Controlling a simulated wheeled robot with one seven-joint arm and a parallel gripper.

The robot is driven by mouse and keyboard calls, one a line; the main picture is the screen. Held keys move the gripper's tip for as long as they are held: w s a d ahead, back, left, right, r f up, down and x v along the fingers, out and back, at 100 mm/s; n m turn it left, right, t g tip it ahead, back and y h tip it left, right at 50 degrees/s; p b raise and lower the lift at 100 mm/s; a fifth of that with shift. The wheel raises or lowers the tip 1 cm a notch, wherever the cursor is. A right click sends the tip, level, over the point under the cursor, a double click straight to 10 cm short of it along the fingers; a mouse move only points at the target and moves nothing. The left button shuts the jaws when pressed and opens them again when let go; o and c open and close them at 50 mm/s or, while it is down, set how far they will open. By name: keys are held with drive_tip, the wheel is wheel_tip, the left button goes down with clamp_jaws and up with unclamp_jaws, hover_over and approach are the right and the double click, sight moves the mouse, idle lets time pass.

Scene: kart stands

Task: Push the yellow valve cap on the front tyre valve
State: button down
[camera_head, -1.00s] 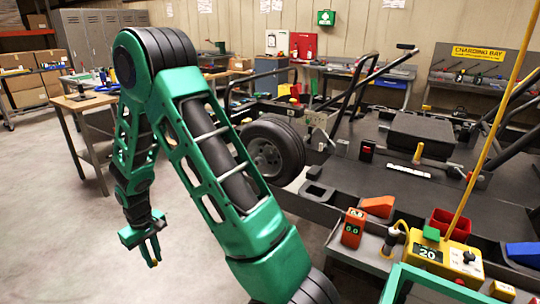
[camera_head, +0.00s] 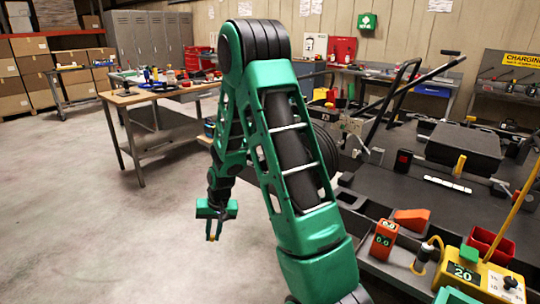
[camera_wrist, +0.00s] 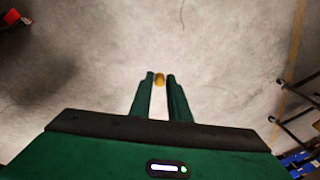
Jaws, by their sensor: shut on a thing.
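My gripper (camera_head: 214,232) hangs low over bare floor at the left of my arm in the head view. In the wrist view my gripper (camera_wrist: 160,80) has its two green fingers shut on a small yellow cap (camera_wrist: 160,79), held between the fingertips. The cap also shows as a small yellow-orange spot below the fingers in the head view (camera_head: 213,238). The front tyre is mostly hidden behind my arm, and its valve is not visible.
An orange device (camera_head: 383,240) and a yellow unit reading 20 (camera_head: 470,278) sit at the lower right. A wooden workbench (camera_head: 160,95) stands behind at the left. The floor (camera_head: 90,220) at left is clear.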

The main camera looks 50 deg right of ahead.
drive_tip(key=s+d+r+m+t+h, duration=0.1)
drive_tip(key=d+r+m+t+h, duration=0.1)
drive_tip(key=d+r+m+h, duration=0.4)
drive_tip(key=s+d+r+m+t+h, duration=0.1)
drive_tip(key=d+r+m+t+h, duration=0.15)
drive_tip(key=d+m, duration=0.55)
drive_tip(key=s+d+r+m+g+h, duration=0.2)
drive_tip(key=d+r+m+h, duration=0.2)
drive_tip(key=r, duration=0.4)
drive_tip(key=s+d+r+m+g+h, duration=0.2)
drive_tip(key=d+r+m+g+h, duration=0.1)
drive_tip(key=r, duration=0.6)
drive_tip(key=shift+s+d+m+h, duration=0.35)
drive_tip(key=shift+d+h, duration=0.2)
drive_tip(key=shift+d, duration=0.2)
drive_tip(key=shift+w+r+m+g, duration=0.1)
drive_tip(key=shift+m+g, duration=0.15)
drive_tip(key=shift+m, duration=0.1)
drive_tip(key=shift+w+d+f+m, duration=0.1)
drive_tip(key=shift+d+f+m, duration=0.2)
drive_tip(key=shift+d, duration=0.6)
drive_tip(key=shift+w+d+f+m, duration=0.1)
drive_tip(key=shift+d+m, duration=0.25)
drive_tip(key=shift+d, duration=0.55)
drive_tip(key=shift+w+d+f+m, duration=0.1)
drive_tip(key=shift+d+f+m, duration=0.2)
drive_tip(key=shift+d, duration=0.6)
